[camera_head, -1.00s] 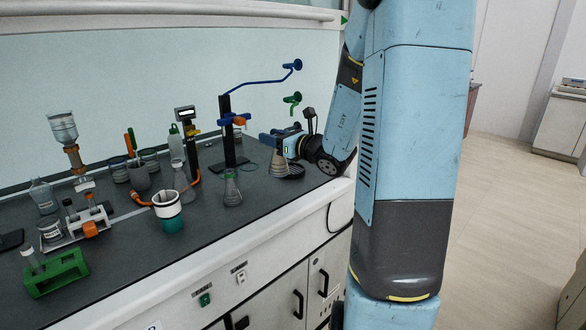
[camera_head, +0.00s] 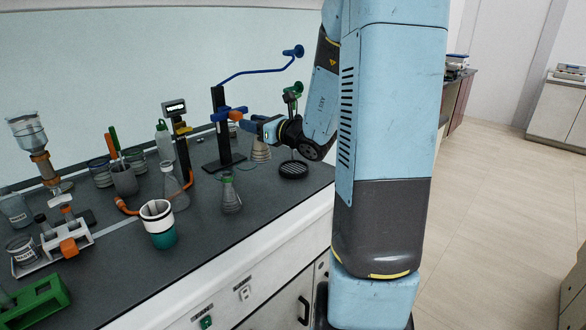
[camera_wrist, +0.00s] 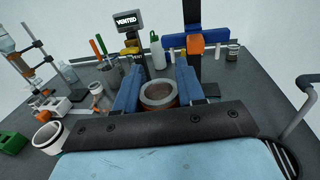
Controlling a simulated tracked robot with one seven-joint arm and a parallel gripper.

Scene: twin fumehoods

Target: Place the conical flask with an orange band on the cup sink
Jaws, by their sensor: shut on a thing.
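My gripper (camera_head: 262,128) is shut on a conical flask (camera_head: 261,151) with a brownish lower part, held by its upper part. The cup sink (camera_head: 293,170), a black round grate in the bench, lies just right of and nearer than the flask. The flask is beside it, not over it. Whether the flask's base touches the bench, I cannot tell.
A stand (camera_head: 221,130) with an orange-tipped clamp (camera_head: 236,115) stands close left of my gripper. A green-banded flask (camera_head: 230,194) and a white-and-teal cup (camera_head: 159,224) stand nearer the front. A green tap (camera_head: 291,91) is above. The bench before the sink is clear.

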